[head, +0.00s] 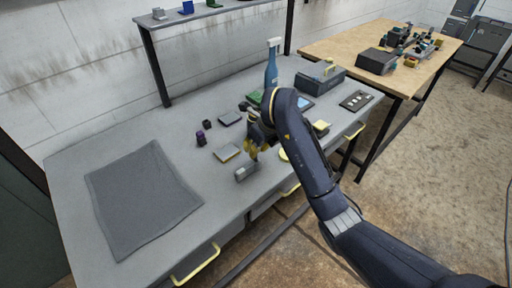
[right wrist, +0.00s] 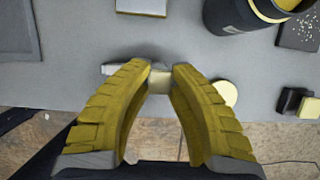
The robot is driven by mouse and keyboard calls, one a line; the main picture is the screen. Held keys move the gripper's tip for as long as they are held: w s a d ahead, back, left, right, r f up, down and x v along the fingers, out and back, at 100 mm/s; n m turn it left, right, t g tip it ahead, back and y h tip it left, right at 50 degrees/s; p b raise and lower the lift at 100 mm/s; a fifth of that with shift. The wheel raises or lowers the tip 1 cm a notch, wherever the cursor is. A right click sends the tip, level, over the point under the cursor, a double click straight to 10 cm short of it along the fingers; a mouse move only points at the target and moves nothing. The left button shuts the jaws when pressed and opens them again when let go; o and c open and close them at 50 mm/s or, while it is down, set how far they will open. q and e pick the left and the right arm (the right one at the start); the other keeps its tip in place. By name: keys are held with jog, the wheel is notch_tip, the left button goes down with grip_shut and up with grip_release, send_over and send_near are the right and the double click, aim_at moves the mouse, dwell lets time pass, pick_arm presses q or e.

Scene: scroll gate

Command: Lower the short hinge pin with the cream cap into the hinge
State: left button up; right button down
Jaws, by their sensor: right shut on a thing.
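My right gripper (head: 253,153) is over the front part of the grey bench in the head view. Its yellow fingers are shut on the cream cap (right wrist: 160,79) of the pin, which shows between the fingertips in the right wrist view. The pin's shaft below the cap is hidden. A small grey block (head: 246,172), which looks like the hinge, lies on the bench just below the fingertips in the head view. A pale grey part (right wrist: 113,69) shows behind the left finger in the right wrist view. I cannot tell whether pin and hinge touch. My left gripper is not in view.
A grey mat (head: 140,195) covers the left of the bench. Flat plates (head: 227,153), small dark pieces (head: 201,138), a blue spray bottle (head: 271,68), a grey box (head: 319,80) and a black tray (head: 356,100) stand around. A pale yellow disc (right wrist: 225,92) lies right of the fingers.

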jog(key=shift+f, duration=1.5)
dwell(0.9)
jog(key=c, duration=1.2)
grip_release()
jog(key=v, duration=1.2)
